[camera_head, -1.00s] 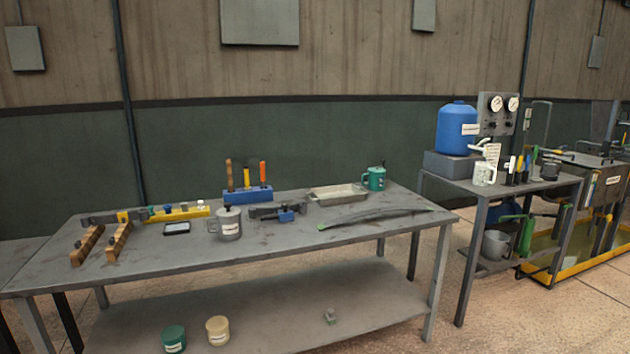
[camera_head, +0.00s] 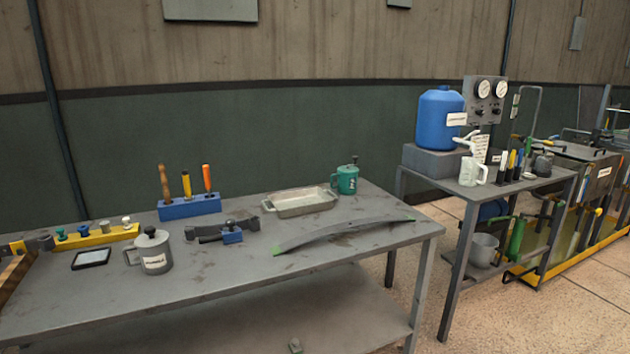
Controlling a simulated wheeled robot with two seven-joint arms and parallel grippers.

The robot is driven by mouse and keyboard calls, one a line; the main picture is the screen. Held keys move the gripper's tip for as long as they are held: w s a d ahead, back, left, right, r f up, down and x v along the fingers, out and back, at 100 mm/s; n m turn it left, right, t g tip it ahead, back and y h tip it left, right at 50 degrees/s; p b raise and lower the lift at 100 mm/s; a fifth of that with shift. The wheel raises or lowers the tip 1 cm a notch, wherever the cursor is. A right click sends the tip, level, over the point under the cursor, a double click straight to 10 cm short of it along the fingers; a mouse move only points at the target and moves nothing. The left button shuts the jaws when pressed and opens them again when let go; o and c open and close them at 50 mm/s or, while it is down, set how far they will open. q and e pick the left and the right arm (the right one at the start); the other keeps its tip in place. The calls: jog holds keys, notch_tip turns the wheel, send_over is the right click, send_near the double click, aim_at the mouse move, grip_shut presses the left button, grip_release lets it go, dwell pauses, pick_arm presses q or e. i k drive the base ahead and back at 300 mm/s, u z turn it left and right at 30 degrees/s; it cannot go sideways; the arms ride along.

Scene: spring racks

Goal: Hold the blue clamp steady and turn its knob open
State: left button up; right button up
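The blue clamp (camera_head: 232,236) sits on the grey workbench (camera_head: 330,262), near its middle, in front of a blue tool block. A dark knob shows on top of the clamp at its upper side. A dark grey bar-like part (camera_head: 208,231) lies against the clamp and extends to its left; I cannot tell how they are joined. Neither of my grippers is in the head view.
A labelled grey mug (camera_head: 153,252) stands left of the clamp. Behind are the blue tool block (camera_head: 190,207) and a shallow tray (camera_head: 300,202). A curved leaf spring (camera_head: 343,233) lies to the right, near a green mug (camera_head: 345,180). Bench front is clear.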

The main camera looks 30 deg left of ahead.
aim_at(230, 223)
jog(key=u, duration=0.1)
jog(key=i, duration=1.2)
jog(key=u, duration=0.55)
